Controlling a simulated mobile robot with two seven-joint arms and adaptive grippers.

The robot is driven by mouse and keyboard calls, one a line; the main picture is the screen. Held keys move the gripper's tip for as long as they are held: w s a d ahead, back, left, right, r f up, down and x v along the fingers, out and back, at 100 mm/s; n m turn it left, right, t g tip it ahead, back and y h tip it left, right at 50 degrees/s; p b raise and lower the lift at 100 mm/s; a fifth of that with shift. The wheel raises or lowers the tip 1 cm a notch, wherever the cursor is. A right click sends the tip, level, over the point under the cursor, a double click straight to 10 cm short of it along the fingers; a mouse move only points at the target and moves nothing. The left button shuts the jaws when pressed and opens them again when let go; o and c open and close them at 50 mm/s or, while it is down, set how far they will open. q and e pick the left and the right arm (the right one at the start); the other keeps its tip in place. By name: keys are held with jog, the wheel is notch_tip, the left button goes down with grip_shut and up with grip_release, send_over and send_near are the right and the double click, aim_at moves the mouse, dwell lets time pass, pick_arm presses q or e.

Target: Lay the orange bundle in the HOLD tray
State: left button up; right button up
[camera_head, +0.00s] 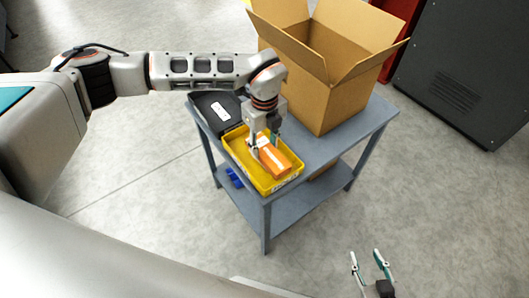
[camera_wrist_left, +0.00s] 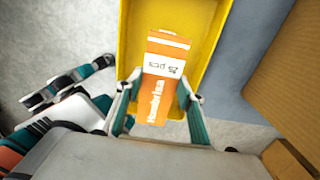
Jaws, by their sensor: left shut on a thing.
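The orange bundle (camera_head: 276,160) is a small block with a white band, marked "25 pcs" in the left wrist view (camera_wrist_left: 158,95). My left gripper (camera_head: 264,143) is shut on it, with one finger at each side in the left wrist view. The bundle is in or just over the yellow tray (camera_head: 240,158); I cannot tell whether it touches the floor. The tray also shows in the left wrist view (camera_wrist_left: 207,30). Its front label is too small to read. My right gripper (camera_head: 370,268) is open and empty at the lower right, away from the table.
The tray stands on a blue-grey table (camera_head: 325,150). A large open cardboard box (camera_head: 335,88) stands right behind it. A black bin (camera_head: 215,108) with a white label is at the tray's left. A dark cabinet (camera_head: 460,75) stands at the right.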

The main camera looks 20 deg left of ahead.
aim_at(264, 148)
pick_arm(q)
notch_tip(264, 148, down, 4)
jog(key=shift+b, duration=0.3)
pick_arm(e)
jog(key=shift+s+f, duration=0.1)
jog(key=shift+f, duration=0.15)
pick_arm(q)
jog(key=shift+r, duration=0.1)
pick_arm(e)
jog(key=shift+r, duration=0.1)
pick_arm(q)
jog(key=o, duration=0.8)
jog(key=shift+f, duration=0.2)
jog(key=shift+c, duration=0.2)
jog(key=o, duration=0.4)
pick_arm(e)
jog(key=shift+s, duration=0.2)
jog(key=shift+f, duration=0.25)
pick_arm(q)
jog(key=shift+r, duration=0.1)
